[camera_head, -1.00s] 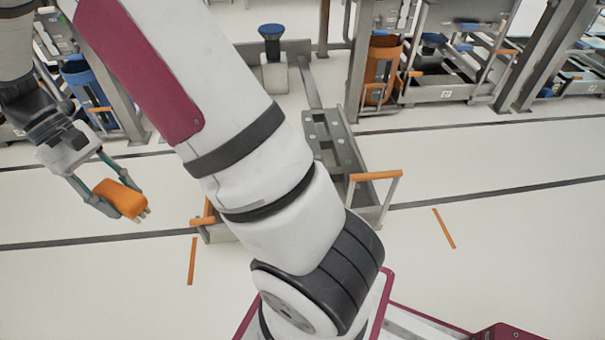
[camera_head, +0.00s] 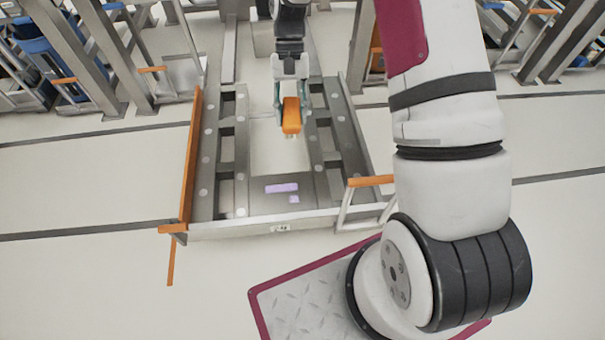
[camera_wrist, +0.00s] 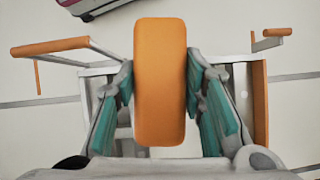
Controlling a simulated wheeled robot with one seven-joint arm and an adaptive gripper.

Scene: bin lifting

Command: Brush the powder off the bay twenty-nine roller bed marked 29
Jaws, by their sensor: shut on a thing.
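The roller bed (camera_head: 212,207) is a grey metal frame with two long rails of round studs, in the middle of the head view. A small plate on its front edge is too small to read surely. Two pale purple powder patches (camera_head: 282,188) lie on its near cross plate, one larger and one small. My gripper (camera_head: 291,113) is shut on an orange brush (camera_head: 291,122), above the gap between the rails, farther back than the powder. The brush's pale bristles point down, apart from the powder. In the wrist view the orange brush (camera_wrist: 160,82) hides much of the bed.
An orange rail (camera_head: 190,165) runs along the bed's left side. An orange-topped handle (camera_head: 370,181) stands at its front right corner. Grey posts and racks with blue bins (camera_head: 38,35) stand behind.

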